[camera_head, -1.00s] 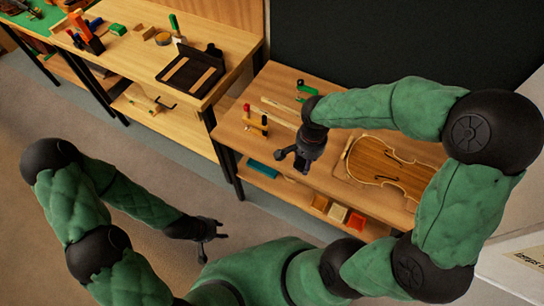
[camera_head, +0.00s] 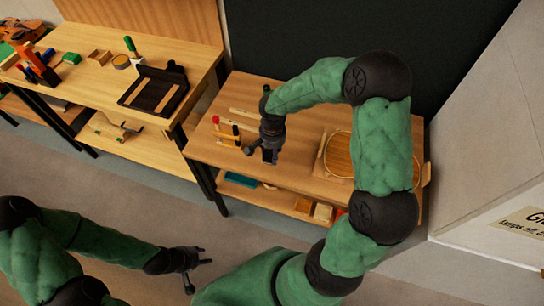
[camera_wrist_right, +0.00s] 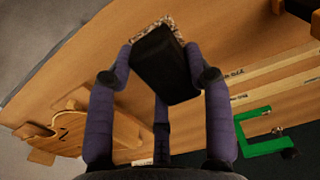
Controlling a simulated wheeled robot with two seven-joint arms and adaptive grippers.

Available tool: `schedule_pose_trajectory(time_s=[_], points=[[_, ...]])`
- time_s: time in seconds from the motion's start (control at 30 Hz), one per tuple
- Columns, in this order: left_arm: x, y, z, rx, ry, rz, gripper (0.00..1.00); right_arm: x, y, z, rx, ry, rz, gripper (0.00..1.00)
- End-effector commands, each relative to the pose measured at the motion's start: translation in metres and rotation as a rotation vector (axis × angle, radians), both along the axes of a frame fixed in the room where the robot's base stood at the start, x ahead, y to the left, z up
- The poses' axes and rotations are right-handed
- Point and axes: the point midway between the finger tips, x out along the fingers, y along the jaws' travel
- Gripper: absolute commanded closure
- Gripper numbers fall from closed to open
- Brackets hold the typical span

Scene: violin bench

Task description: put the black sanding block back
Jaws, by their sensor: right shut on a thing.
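The black sanding block (camera_wrist_right: 165,65), with a speckled tan layer along one side, is held between the fingers of my right gripper (camera_wrist_right: 165,75) in the right wrist view. In the head view my right gripper (camera_head: 264,150) is above the front part of the right-hand workbench (camera_head: 205,150), left of the violin body (camera_head: 338,155). The dark block there blends with the dark fingers. My left gripper (camera_head: 195,268) is empty, with its fingers apart, low over the floor in front of the benches.
Red- and black-handled tools (camera_head: 227,130) stand just left of my right gripper. A green clamp (camera_wrist_right: 262,135) and pale strips (camera_wrist_right: 275,75) lie on the bench. The shelf below carries a teal box (camera_head: 240,180) and small blocks. A longer bench (camera_head: 80,48) stands at left.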

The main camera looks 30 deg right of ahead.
Motion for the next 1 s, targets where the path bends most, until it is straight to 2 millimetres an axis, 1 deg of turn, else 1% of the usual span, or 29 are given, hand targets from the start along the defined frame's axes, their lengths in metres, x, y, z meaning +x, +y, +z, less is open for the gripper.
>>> schedule_pose_trajectory(time_s=[0.03,0.27,0.33,0.53,0.6,0.8,0.97,1.0], points=[[0.000,0.000,-0.002,0.000,0.000,0.000,0.60,0.004,-0.002,-0.007,0.001,0.001,-0.001,0.75],[0.000,0.000,-0.004,0.000,0.000,0.000,0.60,0.012,-0.006,-0.016,0.001,-0.001,-0.001,0.75],[0.000,0.000,-0.006,0.000,0.000,0.000,0.60,0.015,-0.008,-0.021,0.000,0.000,-0.002,0.75],[0.000,0.000,-0.013,0.000,0.000,0.000,0.60,0.015,-0.007,-0.048,0.000,0.000,-0.001,0.75],[0.000,0.000,-0.013,0.000,0.000,0.000,0.60,0.015,-0.007,-0.051,0.000,0.000,-0.001,0.75],[0.000,0.000,-0.012,0.000,0.000,0.000,0.60,0.015,-0.007,-0.050,0.000,-0.001,-0.001,0.75],[0.000,0.000,-0.017,0.000,0.000,0.000,0.60,0.015,-0.007,-0.054,0.000,-0.001,-0.001,0.75],[0.000,0.000,-0.016,0.000,0.000,0.000,0.60,0.015,-0.007,-0.053,0.001,-0.001,-0.001,0.40]])
